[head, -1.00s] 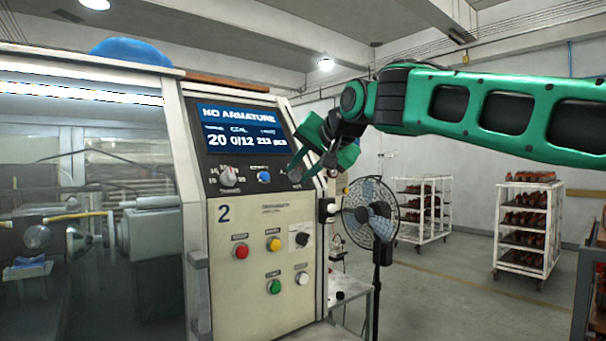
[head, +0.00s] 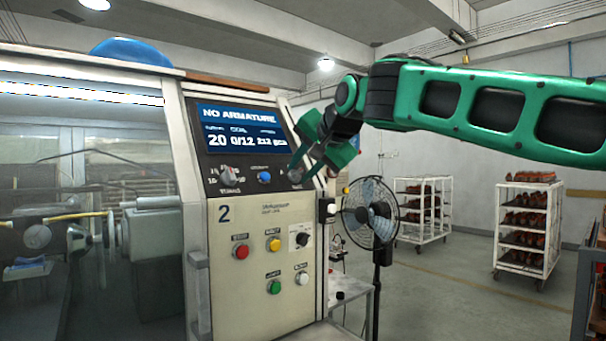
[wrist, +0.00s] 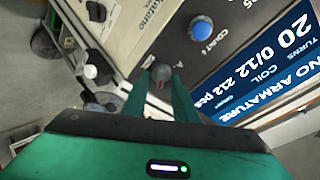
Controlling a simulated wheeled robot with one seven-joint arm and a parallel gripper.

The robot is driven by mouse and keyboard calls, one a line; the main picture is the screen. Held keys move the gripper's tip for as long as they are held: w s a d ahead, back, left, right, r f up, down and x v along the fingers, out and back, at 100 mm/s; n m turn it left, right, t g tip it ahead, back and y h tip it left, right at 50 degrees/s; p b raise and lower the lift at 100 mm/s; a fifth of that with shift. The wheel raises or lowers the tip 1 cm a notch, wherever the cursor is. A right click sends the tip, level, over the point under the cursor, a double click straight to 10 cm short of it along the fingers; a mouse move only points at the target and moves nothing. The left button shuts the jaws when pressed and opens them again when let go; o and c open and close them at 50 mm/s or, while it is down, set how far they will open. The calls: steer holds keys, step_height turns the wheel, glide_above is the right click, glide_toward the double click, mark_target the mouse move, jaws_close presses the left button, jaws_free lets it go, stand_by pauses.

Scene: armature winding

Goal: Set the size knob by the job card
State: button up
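The winding machine's screen (head: 238,130) reads NO ARMATURE, 20, 0/12 and what looks like 212 pcs. Below it are a grey turns knob (head: 229,174), a blue button (head: 264,177) and a right-hand grey knob (head: 295,176), which I take for the size knob; its label is unreadable. My gripper (head: 312,168) is at this right knob, its fingers apart. I cannot make out a job card.
Red (head: 241,252), yellow (head: 274,244), green (head: 274,287) and white (head: 302,278) buttons and a black rotary switch (head: 302,239) sit lower on the panel. A fan (head: 370,213) stands close on the right. Racks (head: 525,225) stand behind, with open floor between.

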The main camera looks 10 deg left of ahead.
steer(key=shift+d, duration=0.1)
stand_by(0.3)
steer(key=v, duration=1)
steer(key=shift+s, duration=0.2)
steer(key=shift+d+r, duration=0.1)
steer(key=s+d+f+m+g+h, duration=0.15)
steer(key=s+d+f+h, duration=0.25)
steer(key=d+f, duration=1.1)
steer(key=s+d+f+g+h, duration=0.3)
steer(key=d+f, duration=0.9)
steer(key=d, duration=0.7)
steer(key=s+d+f+g, duration=0.2)
steer(key=s+d+f, duration=0.2)
steer(key=s+f, duration=0.3)
steer(key=s+d+f+g, duration=0.1)
steer(key=s+d+f, duration=0.2)
steer(key=s+f, duration=0.4)
steer(key=s+d+f+g, duration=0.2)
steer(key=s+d+f, duration=0.2)
steer(key=s, duration=1)
step_height(320, 180, down, 3)
steer(key=shift+s+d+f+m+g, duration=0.15)
steer(key=shift+s+d+m+g, duration=0.05)
steer(key=shift+d+m+g, duration=0.15)
